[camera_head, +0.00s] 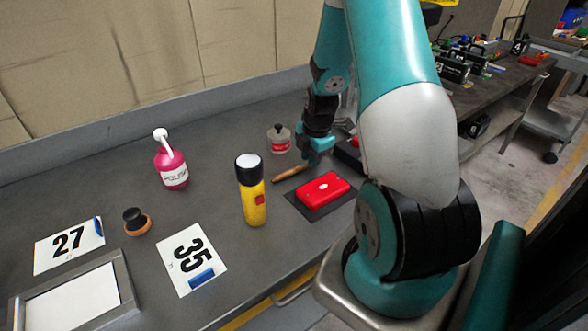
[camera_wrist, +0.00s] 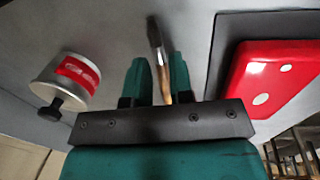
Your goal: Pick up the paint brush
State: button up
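In the wrist view, the paint brush (camera_wrist: 157,45) shows a dark end at the top and a brown handle passing between the two green fingers of my gripper (camera_wrist: 160,70). The fingers stand apart with a narrow gap beside the handle, and I see no clear grip on it. The lower end of the handle is hidden by the gripper.
A red case (camera_head: 324,190) on a dark mat (camera_head: 309,212) lies close in front of the brush. A red-labelled tin (camera_head: 279,140) stands behind it. A yellow flashlight (camera_head: 252,200), a pink bottle (camera_head: 172,170) and number cards (camera_head: 190,258) are further left.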

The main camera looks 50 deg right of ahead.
jog(key=shift+w+f, duration=0.1)
jog(key=shift+f, duration=0.45)
grip_shut()
